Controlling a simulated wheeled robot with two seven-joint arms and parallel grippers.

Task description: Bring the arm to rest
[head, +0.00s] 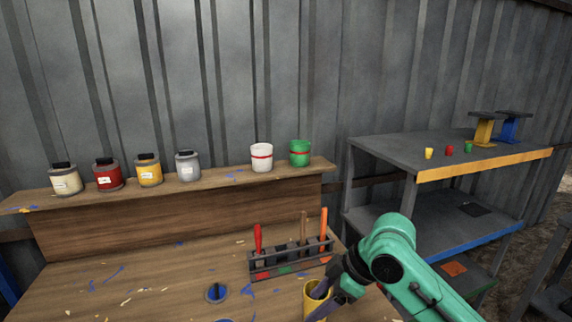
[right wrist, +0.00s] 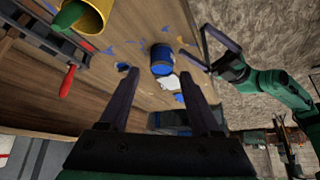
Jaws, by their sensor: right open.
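My right arm, teal green, comes in from the right of the head view. Its dark gripper (head: 338,288) is beside the yellow cup (head: 309,301) at the bench's lower edge and partly covers it. In the right wrist view the two jaws of my right gripper (right wrist: 163,78) are spread apart with nothing held between them. The yellow cup (right wrist: 96,14), with a green piece in it, is at the upper left, apart from the jaws. My left gripper (right wrist: 194,42) shows only in the right wrist view, at the upper right, with its fingers apart and empty.
A tool rack (head: 290,268) with red, brown and orange handles stands behind the right gripper. A blue tin (right wrist: 162,62) is beyond the jaws. Several paint cans and two cups line the shelf (head: 215,185). A grey rack (head: 385,147) stands at the right.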

